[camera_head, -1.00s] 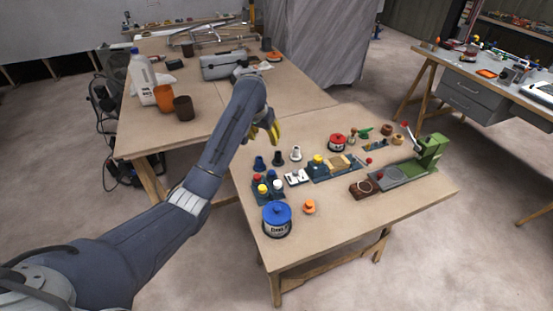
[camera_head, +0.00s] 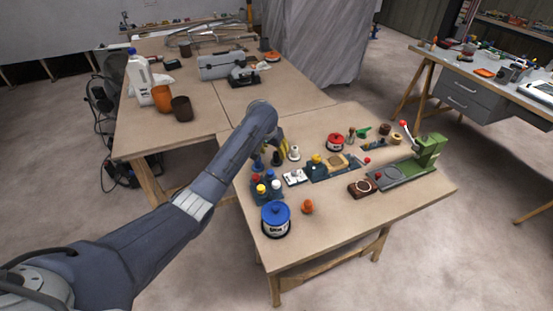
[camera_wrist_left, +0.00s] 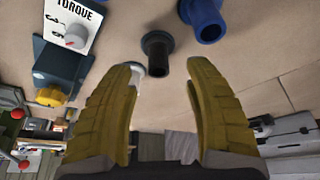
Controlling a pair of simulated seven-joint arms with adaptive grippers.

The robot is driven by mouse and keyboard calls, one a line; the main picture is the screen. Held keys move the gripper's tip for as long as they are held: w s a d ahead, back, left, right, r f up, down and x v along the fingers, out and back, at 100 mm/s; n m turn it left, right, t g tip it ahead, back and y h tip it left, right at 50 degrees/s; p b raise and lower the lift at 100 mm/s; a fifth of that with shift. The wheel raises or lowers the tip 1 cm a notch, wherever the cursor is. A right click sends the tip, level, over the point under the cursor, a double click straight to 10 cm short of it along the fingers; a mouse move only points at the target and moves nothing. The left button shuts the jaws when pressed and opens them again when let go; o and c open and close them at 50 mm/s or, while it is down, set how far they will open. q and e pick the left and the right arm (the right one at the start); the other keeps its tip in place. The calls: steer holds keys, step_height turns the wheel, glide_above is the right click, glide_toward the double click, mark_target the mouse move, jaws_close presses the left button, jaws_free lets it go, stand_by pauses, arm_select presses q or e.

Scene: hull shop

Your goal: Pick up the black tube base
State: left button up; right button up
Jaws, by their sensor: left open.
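The black tube base (camera_wrist_left: 157,48), a short dark tube on a wider flange, stands on the front table; it also shows in the head view (camera_head: 276,159), just below the fingers. My left gripper (camera_wrist_left: 165,66) is open, its yellow fingers spread to either side of the black tube base in the wrist view. Nothing is between the pads that I can see to be held. In the head view the left gripper (camera_head: 281,147) is low over the table, partly hidden by its own arm. My right gripper is not in view.
A blue tube base (camera_wrist_left: 206,18) stands close beside the black one. A white one (camera_head: 294,153) stands on the other side, mostly behind a finger in the wrist view. A torque box (camera_wrist_left: 62,62), blue pot (camera_head: 276,220) and green press (camera_head: 428,150) share the table.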

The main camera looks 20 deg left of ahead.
mark_target(276, 156)
arm_select(q)
steer(key=shift+x, duration=2.75)
steer(key=shift+d, duration=0.1)
steer(key=shift+c, duration=0.2)
jaws_close()
